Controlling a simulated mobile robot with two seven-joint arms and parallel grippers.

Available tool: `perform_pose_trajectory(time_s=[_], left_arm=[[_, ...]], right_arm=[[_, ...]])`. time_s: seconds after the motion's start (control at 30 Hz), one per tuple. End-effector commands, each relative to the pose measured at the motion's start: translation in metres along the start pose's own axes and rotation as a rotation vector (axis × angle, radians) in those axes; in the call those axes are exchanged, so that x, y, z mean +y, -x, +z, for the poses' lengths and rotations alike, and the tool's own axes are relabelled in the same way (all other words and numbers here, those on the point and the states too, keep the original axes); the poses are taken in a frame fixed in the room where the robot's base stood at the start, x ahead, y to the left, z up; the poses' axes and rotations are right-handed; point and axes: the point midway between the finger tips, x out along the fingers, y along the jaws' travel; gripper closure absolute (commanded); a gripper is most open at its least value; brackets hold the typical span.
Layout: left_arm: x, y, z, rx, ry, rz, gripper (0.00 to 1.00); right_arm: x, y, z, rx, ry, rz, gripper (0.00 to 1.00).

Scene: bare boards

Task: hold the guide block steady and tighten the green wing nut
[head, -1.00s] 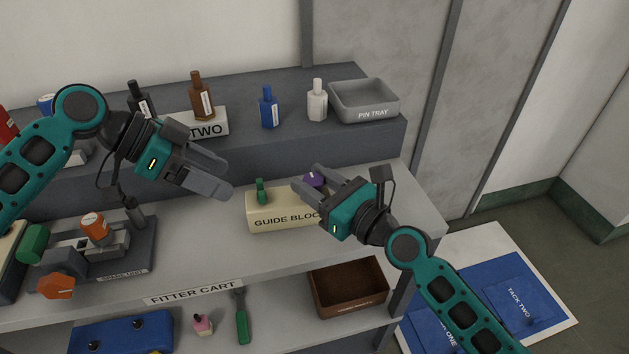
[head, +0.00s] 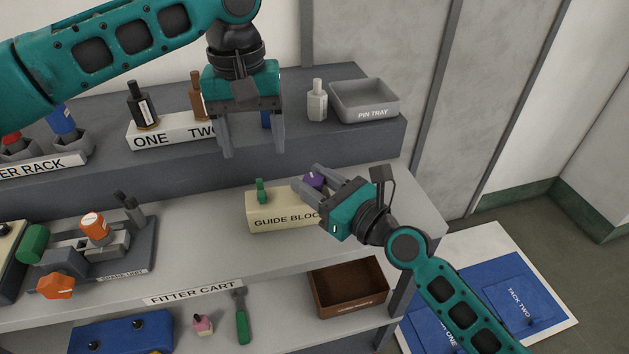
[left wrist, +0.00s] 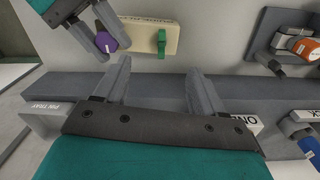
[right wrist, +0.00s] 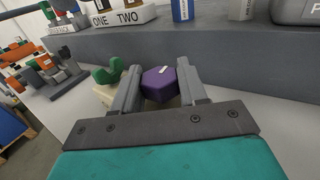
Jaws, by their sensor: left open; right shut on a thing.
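The cream guide block (head: 275,215) stands on the cart's upper board. The green wing nut (head: 260,190) sits upright on its left part, and a purple knob (head: 314,179) on its right part. The left wrist view shows the wing nut (left wrist: 161,43) beyond the open fingertips.
Bottles and a grey pin tray (head: 365,113) stand on the raised back shelf, with a blue bottle (head: 266,119) partly behind my left fingers. A spare unit (head: 125,258) stands at the left. The board between it and the guide block is clear.

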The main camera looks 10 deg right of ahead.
Motion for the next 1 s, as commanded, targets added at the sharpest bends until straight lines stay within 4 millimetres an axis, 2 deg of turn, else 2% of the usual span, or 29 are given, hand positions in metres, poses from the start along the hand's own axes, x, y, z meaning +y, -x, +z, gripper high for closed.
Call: perform_pose_trajectory(time_s=[0.1, 0.23, 0.7, 1.0], left_arm=[[-0.001, 0.001, -0.001, 0.009, 0.04, -0.025, 0.3], [-0.001, -0.007, -0.001, 0.009, 0.048, -0.03, 0.3], [-0.002, -0.071, -0.001, 0.006, 0.045, -0.025, 0.3], [-0.002, -0.086, -0.002, 0.01, 0.044, -0.025, 0.3]], right_arm=[[0.0, 0.0, 0.0, -0.001, 0.0, -0.001, 0.94], [0.0, 0.0, 0.0, -0.001, 0.0, 0.0, 0.94], [0.0, 0.0, 0.0, -0.001, 0.0, 0.0, 0.94], [0.0, 0.0, 0.0, -0.001, 0.0, 0.0, 0.94]])
